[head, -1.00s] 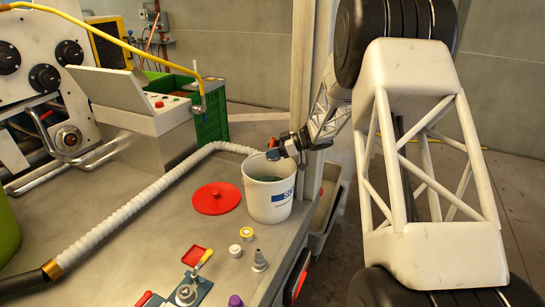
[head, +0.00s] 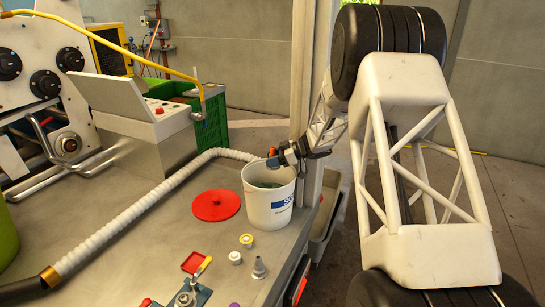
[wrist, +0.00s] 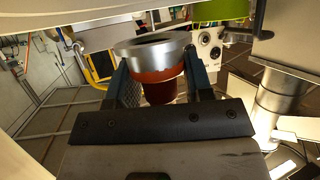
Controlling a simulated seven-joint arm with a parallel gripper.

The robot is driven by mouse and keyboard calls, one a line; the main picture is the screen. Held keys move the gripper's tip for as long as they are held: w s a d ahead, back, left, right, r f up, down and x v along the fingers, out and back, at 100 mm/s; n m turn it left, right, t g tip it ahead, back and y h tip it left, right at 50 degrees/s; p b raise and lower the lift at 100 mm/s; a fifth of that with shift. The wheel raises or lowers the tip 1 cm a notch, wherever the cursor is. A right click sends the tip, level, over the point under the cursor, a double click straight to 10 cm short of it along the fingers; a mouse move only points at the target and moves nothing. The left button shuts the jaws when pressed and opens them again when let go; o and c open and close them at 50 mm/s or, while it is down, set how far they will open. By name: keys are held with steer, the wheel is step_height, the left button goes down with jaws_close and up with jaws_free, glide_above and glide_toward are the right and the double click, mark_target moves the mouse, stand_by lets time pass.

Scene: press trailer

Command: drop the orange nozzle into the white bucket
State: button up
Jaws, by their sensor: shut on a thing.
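The orange nozzle (wrist: 160,85) is between my gripper's two fingers in the wrist view, with a wide silver rim at its upper end. My gripper (wrist: 157,68) is shut on it. In the head view my gripper (head: 275,161) is at the back right of the white bucket (head: 268,212), just above its rim. Only a small orange patch of the nozzle (head: 272,152) shows there. The bucket stands upright and open near the table's right edge, with something dark green inside. Whether the nozzle is fully over the opening is hard to tell.
A red round lid (head: 216,205) lies left of the bucket. A ribbed white hose (head: 135,218) runs behind it. Small caps and a grey nozzle (head: 259,268) stand in front. A post (head: 305,90) rises behind the bucket, close to my arm.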

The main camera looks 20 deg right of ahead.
mark_target(273, 168)
steer(key=shift+f, duration=2.25)
steer(key=o, duration=1)
steer(key=shift+o, duration=0.2)
steer(key=shift+d, duration=0.1)
steer(key=v, duration=0.7)
steer(key=shift+s+d+r, duration=0.15)
steer(key=shift+d+r, duration=0.05)
steer(key=shift+r, duration=0.1)
